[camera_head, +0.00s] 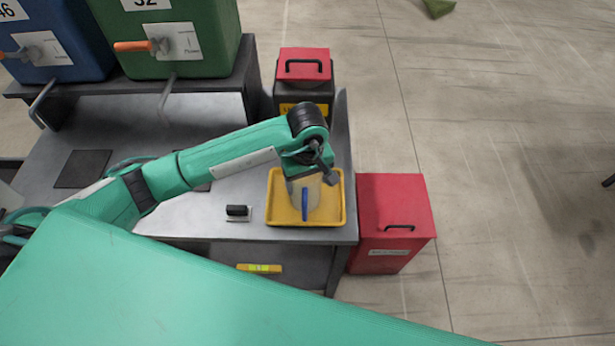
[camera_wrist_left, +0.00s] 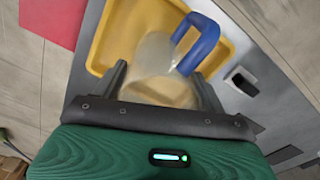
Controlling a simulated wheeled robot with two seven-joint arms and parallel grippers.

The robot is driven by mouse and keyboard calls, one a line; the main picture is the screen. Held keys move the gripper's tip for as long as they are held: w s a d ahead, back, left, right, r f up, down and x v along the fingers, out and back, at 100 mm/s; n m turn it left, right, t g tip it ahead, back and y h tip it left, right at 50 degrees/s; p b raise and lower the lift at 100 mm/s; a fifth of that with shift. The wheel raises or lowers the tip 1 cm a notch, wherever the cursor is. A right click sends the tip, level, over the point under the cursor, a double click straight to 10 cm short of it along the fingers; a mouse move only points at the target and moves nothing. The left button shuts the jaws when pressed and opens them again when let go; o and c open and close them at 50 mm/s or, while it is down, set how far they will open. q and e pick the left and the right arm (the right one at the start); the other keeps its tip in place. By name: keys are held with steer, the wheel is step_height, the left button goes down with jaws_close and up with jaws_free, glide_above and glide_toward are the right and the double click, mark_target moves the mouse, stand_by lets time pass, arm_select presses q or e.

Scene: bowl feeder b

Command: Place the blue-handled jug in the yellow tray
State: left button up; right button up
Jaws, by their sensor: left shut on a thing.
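The blue-handled jug (camera_head: 313,196) is a clear jug with tan contents low in it, as the left wrist view (camera_wrist_left: 155,62) shows. Its blue handle (camera_wrist_left: 197,43) faces the near side in the head view. My left gripper (camera_head: 305,176) is shut on the jug from above, with one finger on each side of it in the left wrist view (camera_wrist_left: 160,85). The jug is over the yellow tray (camera_head: 337,215), within its rim; I cannot tell whether its base touches the tray floor. The tray also shows in the left wrist view (camera_wrist_left: 103,45). My right gripper is not in view.
The tray lies at the right end of the grey bench (camera_head: 200,222). A small black item (camera_head: 237,211) lies left of the tray. A red bin (camera_head: 395,215) stands right of the bench, and a black bin with a red lid (camera_head: 304,70) behind. Green (camera_head: 180,35) and blue containers stand at the back left.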

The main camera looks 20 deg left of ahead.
arm_select(q)
steer(key=shift+f, duration=0.15)
steer(key=o, duration=1.3)
steer(key=shift+r+b, duration=1.85)
steer(key=shift+r, duration=4.4)
